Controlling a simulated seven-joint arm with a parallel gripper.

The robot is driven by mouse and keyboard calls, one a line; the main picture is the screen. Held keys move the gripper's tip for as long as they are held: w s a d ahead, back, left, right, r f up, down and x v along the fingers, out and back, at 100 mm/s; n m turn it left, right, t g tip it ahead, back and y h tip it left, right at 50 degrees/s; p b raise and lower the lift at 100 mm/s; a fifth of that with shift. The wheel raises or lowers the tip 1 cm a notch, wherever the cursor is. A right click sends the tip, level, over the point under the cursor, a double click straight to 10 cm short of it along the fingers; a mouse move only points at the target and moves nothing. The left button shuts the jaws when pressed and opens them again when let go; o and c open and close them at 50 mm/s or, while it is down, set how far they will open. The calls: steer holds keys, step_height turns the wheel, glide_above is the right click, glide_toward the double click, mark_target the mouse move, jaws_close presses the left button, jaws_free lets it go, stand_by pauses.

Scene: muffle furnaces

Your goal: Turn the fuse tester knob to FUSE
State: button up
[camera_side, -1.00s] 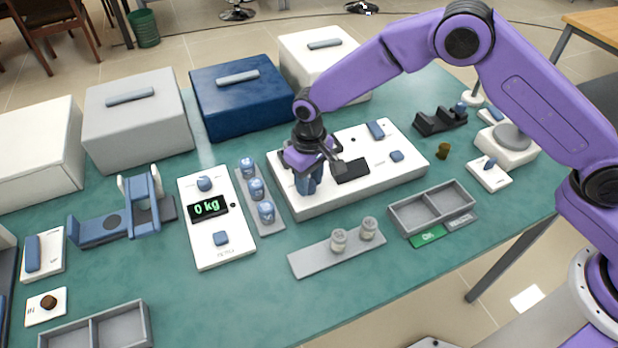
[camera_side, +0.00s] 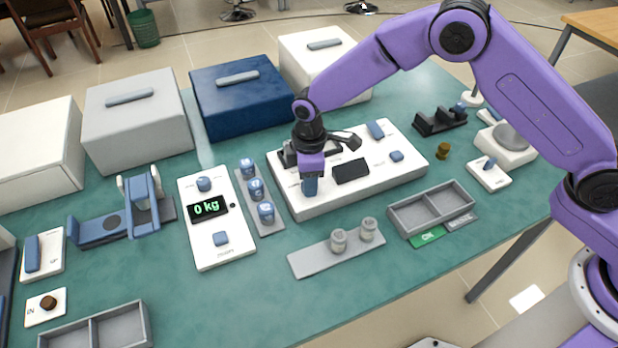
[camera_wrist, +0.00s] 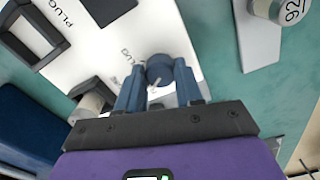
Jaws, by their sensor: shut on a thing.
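The fuse tester is a white box (camera_side: 405,168) with a dark blank display (camera_side: 351,171), in the middle of the table in the side view. My gripper (camera_side: 310,186) points down at the left end of its top. In the wrist view my gripper (camera_wrist: 158,90) has its two blue fingers on either side of a round blue knob (camera_wrist: 160,68), shut on it. A pale pointer line shows on the knob, between the fingers. Lettering reading PLUG is beside the knob; a FUSE label cannot be made out. In the side view the gripper hides the knob.
A white scale (camera_side: 218,250) reading 0 kg and a strip of blue jars (camera_side: 266,212) stand to the left. A grey plate with two small jars (camera_side: 338,240) and a divided tray (camera_side: 432,207) lie in front. Furnace boxes (camera_side: 243,97) stand behind.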

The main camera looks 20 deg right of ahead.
steer(key=shift+n, duration=0.7)
steer(key=o, duration=1)
steer(key=shift+o, duration=0.2)
step_height(320, 180, up, 18)
steer(key=shift+f, duration=0.25)
steer(key=s+d+m, duration=0.1)
steer(key=s+d, duration=1.2)
steer(key=s, duration=0.2)
steer(key=s+d+r+m, duration=0.1)
steer(key=s+d+m, duration=0.1)
steer(key=s+d, duration=1.1)
steer(key=s, duration=0.3)
steer(key=shift+s+d, duration=0.3)
